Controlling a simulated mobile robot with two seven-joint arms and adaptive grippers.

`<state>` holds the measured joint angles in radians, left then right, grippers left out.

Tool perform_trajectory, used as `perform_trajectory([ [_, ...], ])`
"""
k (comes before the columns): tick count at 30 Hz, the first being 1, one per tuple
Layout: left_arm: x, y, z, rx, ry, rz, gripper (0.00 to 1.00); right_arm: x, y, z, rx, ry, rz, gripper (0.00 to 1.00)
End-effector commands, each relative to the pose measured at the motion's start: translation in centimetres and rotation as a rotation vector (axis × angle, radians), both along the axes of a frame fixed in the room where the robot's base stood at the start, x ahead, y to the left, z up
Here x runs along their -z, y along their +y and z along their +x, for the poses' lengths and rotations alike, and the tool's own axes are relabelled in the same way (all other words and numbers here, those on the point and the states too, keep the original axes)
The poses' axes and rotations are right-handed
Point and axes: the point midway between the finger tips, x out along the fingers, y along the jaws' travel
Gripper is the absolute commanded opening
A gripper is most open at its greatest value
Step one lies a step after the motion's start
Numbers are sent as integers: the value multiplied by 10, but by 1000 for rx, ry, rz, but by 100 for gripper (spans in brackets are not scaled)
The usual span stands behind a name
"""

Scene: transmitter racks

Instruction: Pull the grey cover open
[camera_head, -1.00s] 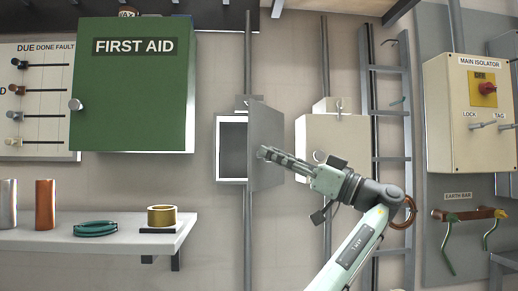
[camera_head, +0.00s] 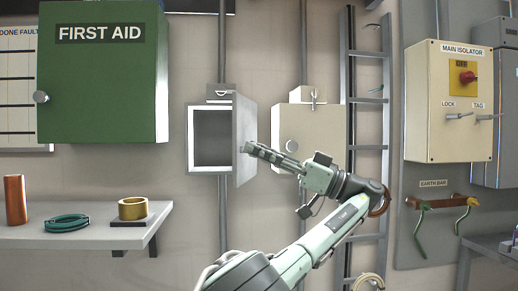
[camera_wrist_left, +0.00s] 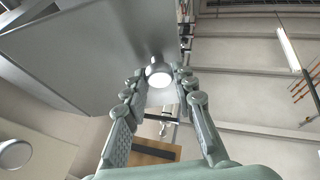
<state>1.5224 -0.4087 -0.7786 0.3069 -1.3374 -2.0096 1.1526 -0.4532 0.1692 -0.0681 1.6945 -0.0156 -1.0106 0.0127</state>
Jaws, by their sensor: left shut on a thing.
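The grey cover (camera_head: 244,120) is a flat hinged panel on the right side of a small grey wall box (camera_head: 190,140). It stands swung out towards me, and the dark inside of the box (camera_head: 212,137) shows. My left gripper (camera_head: 250,148) is at the outer face of the cover. In the left wrist view, the cover (camera_wrist_left: 85,55) fills the upper left, and my left gripper (camera_wrist_left: 158,82) is shut on its round metal knob (camera_wrist_left: 159,72). The fingers hide the knob in the head view. My right gripper is not in view.
A closed beige box (camera_head: 310,135) sits just right of the cover, behind my left arm. A ladder (camera_head: 366,160) stands further right. A green first aid cabinet (camera_head: 105,75) hangs at the left, above a shelf (camera_head: 60,237) with small items.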

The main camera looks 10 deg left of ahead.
Motion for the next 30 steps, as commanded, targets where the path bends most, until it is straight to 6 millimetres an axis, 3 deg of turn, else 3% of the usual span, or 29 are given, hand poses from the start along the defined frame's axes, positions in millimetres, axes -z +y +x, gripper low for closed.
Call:
perform_trajectory([
  [10, 2, -1, -1, -1, 1, -4, 0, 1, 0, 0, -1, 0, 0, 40],
  [11, 2, -1, -1, -2, 2, -4, 30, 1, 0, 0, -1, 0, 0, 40],
  [15, 2, -1, 0, -1, 1, -3, 46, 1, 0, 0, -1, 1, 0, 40],
  [30, 1, 0, 0, 1, 0, -1, 46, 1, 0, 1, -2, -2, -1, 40],
])
